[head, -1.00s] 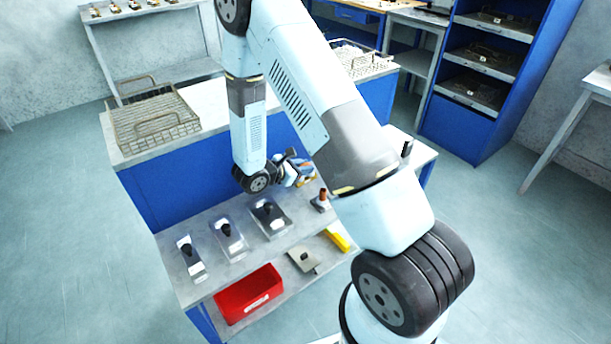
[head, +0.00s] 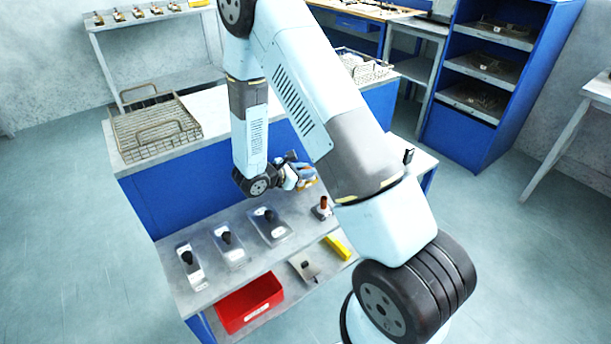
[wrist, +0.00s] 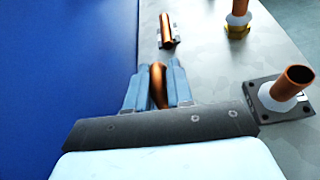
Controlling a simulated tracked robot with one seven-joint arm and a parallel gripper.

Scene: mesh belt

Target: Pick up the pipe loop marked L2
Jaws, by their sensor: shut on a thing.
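In the wrist view my gripper (wrist: 158,85) has its two blue-grey fingers closed on a curved copper pipe piece (wrist: 157,82), which shows between them. I cannot read any L2 mark on it. Most of the piece is hidden by the fingers and the wrist. In the head view my gripper (head: 307,179) is over the far part of the grey bench top, small and partly hidden by my arm. Whether the piece is clear of the surface I cannot tell.
A copper piece in a holder (wrist: 167,32) lies ahead of the fingers. Upright copper stubs stand at right, one on a dark plate (wrist: 268,98), one on a brass nut (wrist: 237,28). A blue panel (wrist: 70,70) borders the left.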

